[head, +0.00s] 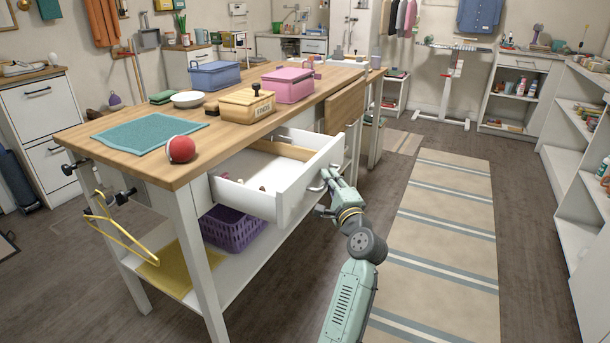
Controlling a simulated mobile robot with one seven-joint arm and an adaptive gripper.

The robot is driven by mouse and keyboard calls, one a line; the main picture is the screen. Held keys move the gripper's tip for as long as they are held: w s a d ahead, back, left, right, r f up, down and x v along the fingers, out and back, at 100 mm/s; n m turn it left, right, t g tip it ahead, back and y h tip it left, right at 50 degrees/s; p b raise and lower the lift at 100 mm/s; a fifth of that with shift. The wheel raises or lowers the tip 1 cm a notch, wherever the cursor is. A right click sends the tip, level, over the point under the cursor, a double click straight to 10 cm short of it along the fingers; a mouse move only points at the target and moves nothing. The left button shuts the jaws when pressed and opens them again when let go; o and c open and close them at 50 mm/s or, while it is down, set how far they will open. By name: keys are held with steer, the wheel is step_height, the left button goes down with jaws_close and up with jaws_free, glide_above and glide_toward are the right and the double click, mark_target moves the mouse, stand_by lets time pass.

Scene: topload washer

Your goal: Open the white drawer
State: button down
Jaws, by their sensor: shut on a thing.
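The white drawer (290,198) under the wooden-topped worktable (235,133) stands well pulled out, and its inside shows. A few small things lie in it, too small to tell apart. Its metal handle (318,187) is on the front panel. My gripper (326,181) is at the handle, shut on it, with the arm coming up from the lower right. The fingertips are small and partly hidden by my own wrist.
A red ball (181,149), a teal mat (149,136) and several boxes stand on the tabletop. A purple basket (232,228) is on the lower shelf (262,247). A striped rug (445,230) covers the clear floor on the right, beside white shelves (572,165).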

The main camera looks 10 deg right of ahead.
steer(key=s+d, duration=0.4)
steer(key=d, duration=0.2)
steer(key=shift+s+d, duration=0.15)
steer(key=shift+s, duration=0.15)
steer(key=c, duration=1.7)
jaws_free()
steer(key=s, duration=0.4)
steer(key=s+d+f, duration=0.1)
steer(key=s, duration=0.6)
steer(key=shift+s+d+f, duration=0.3)
steer(key=shift+s+d, duration=0.1)
